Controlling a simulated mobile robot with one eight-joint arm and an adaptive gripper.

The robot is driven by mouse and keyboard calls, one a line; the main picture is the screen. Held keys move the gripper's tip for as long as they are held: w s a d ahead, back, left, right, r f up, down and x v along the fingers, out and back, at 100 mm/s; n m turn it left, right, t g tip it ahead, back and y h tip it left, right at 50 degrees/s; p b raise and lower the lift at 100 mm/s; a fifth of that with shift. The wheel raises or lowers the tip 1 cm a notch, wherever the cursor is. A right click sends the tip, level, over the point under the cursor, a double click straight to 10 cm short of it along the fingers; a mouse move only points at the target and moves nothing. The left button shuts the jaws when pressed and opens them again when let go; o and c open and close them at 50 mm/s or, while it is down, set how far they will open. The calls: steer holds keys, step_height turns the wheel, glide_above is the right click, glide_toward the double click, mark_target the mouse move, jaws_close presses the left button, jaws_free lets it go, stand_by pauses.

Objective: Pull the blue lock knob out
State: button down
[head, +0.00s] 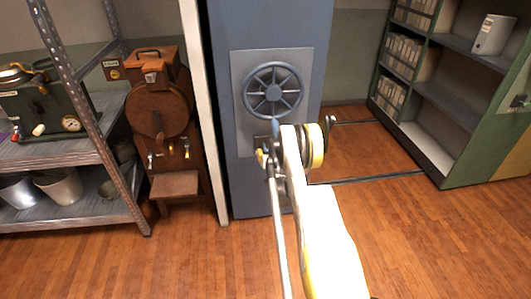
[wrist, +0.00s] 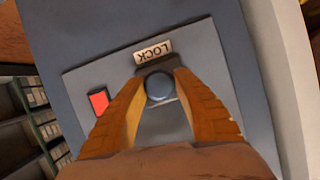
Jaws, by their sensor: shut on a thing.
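In the head view my gripper (head: 266,160) is at the lower part of the plate, below the handwheel (head: 273,90). My arm hides the knob there. The plate is on the end of a tall blue shelf unit (head: 225,50).
A red square (wrist: 98,101) is on the plate left of the knob in the wrist view. A metal rack (head: 100,165) and a brown wooden machine (head: 160,110) stand at left. A green shelf (head: 455,100) stands at right beyond floor rails (head: 375,178). The front floor is clear.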

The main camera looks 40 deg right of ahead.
steer(key=c, duration=0.9)
jaws_free()
steer(key=shift+s+a+f, duration=0.1)
steer(key=v, duration=0.7)
steer(key=shift+s, duration=0.25)
